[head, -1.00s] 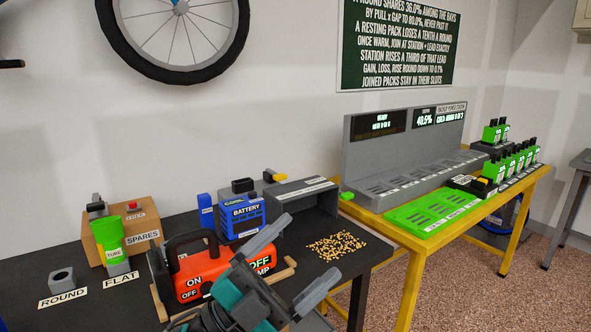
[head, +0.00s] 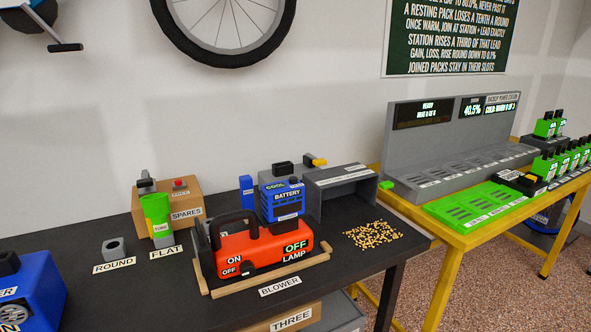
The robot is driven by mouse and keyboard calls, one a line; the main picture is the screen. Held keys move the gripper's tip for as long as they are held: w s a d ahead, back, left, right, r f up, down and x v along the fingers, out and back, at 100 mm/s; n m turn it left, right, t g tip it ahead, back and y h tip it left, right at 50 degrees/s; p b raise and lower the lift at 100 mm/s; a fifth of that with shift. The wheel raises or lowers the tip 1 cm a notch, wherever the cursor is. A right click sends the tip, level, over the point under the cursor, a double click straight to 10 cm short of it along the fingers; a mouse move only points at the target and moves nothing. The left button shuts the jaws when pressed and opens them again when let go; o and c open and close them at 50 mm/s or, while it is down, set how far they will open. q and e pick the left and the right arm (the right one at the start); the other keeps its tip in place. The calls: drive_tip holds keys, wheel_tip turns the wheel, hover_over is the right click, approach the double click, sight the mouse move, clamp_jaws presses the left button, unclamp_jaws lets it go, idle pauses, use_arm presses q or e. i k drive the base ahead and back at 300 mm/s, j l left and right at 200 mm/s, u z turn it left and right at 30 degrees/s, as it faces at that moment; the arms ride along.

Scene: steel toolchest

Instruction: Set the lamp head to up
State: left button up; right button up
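No part that I can clearly identify as a lamp head shows. An orange-red machine (head: 235,252) with a black handle sits in a wooden-edged tray (head: 272,277) on the dark bench. It carries ON, OFF and LAMP labels, and a BLOWER label lies in front of the tray. A blue BATTERY pack (head: 281,203) stands upright behind it. A blue machine (head: 38,292) is cut off by the left edge, its label only partly readable. Neither of my grippers is in view.
A green tube (head: 156,210), a SPARES box (head: 187,202) and a ROUND holder (head: 113,250) stand to the left. Loose yellow grains (head: 372,235) lie at the right. A yellow table (head: 455,236) with a grey station stands beyond. Bare bench (head: 130,300) lies front left.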

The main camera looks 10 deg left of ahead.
sight(202, 249)
drive_tip(key=l+u, duration=0.15)
drive_tip(key=u, duration=0.25)
drive_tip(key=i+l+u, duration=0.1)
drive_tip(key=u, duration=0.35)
drive_tip(key=l+u, duration=0.2)
drive_tip(key=u, duration=0.2)
drive_tip(key=l+u, duration=0.25)
drive_tip(key=l, duration=0.2)
drive_tip(key=k+l+u, duration=0.1)
drive_tip(key=l+u, duration=0.15)
drive_tip(key=l, duration=0.15)
